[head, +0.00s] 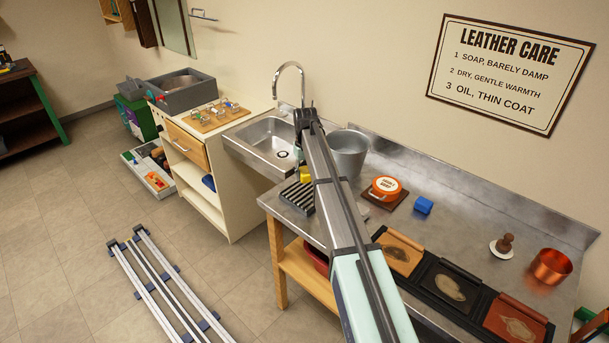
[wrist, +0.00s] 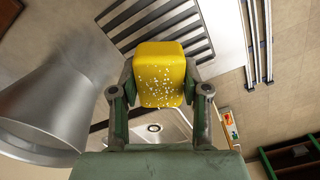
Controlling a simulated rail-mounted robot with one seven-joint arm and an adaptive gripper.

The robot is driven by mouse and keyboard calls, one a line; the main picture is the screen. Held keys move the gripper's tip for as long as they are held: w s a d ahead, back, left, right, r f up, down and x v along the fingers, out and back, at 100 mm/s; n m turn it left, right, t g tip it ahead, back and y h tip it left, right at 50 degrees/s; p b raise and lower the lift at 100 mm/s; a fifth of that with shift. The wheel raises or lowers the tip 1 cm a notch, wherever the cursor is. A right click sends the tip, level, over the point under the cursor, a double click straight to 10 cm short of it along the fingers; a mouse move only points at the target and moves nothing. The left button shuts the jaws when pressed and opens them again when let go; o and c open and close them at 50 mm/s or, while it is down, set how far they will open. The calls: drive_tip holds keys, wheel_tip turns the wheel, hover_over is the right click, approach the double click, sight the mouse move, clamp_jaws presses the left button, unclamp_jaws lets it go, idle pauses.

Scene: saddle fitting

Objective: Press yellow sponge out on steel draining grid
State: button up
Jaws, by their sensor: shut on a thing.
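The yellow sponge (wrist: 160,72) is between the two fingers of my gripper (wrist: 159,88), which is shut on it. White specks dot its face. In the head view the sponge (head: 306,174) shows just past my arm, close to the far end of the steel draining grid (head: 297,197). The grid's dark slots (wrist: 152,25) show beyond the sponge in the wrist view. I cannot tell whether the sponge touches the grid. My arm hides part of the grid and most of the gripper in the head view.
A grey metal bucket (head: 348,152) stands close to the right of my arm. The sink (head: 262,143) with its tall tap (head: 289,72) lies to the left. An orange tin (head: 386,187), a blue block (head: 423,205) and leather panels (head: 450,284) are on the steel bench.

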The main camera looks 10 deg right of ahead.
sight(305, 193)
drive_tip(key=shift+w+a+f, duration=0.1)
drive_tip(key=shift+w+f, duration=0.1)
drive_tip(key=shift+f, duration=0.15)
drive_tip(key=shift+f+b, duration=1.35)
drive_tip(key=shift+f, duration=1.3)
drive_tip(key=shift+s+f, duration=0.1)
drive_tip(key=shift+f, duration=0.5)
drive_tip(key=shift+r, duration=0.15)
drive_tip(key=shift+r+p, duration=1.45)
drive_tip(key=shift+r, duration=1.95)
